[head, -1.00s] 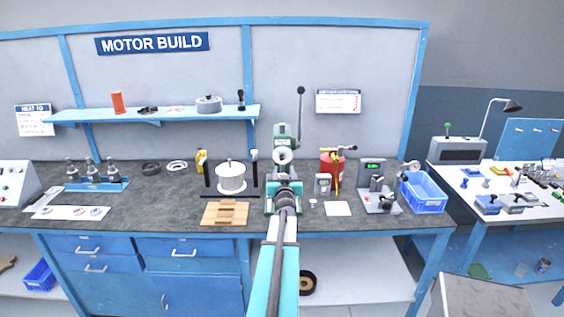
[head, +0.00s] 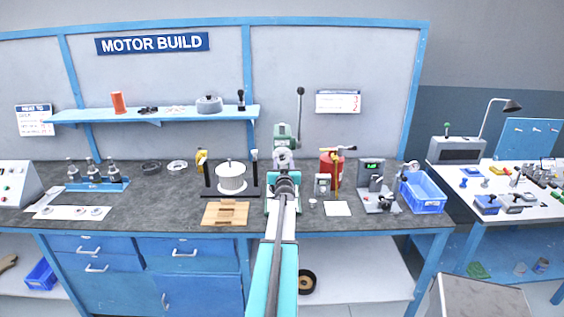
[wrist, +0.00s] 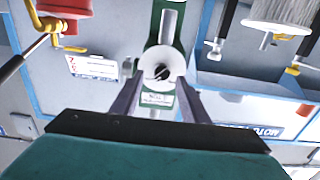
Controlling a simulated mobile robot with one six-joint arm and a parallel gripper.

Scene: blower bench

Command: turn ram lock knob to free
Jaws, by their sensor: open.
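The green arbor press (head: 284,133) stands at the middle of the bench, with a long lever rising from it. In the wrist view a pale round disc (wrist: 151,66) with a dark slanted bar at its centre sits on the green press column (wrist: 172,32); it looks like the ram lock knob. A small pale label (wrist: 157,100) lies beside it, its words too small to read. My gripper (wrist: 161,80) is open, with one finger on each side of the disc's lower part in the picture; contact cannot be told. In the head view my arm hides the press's lower front.
A white cylinder in a black stand (head: 231,178) is left of the press, with a wooden block (head: 225,213) in front. A red canister (head: 341,165), a grey gauge stand (head: 373,185) and a blue bin (head: 424,194) are right. A shelf (head: 180,114) hangs behind.

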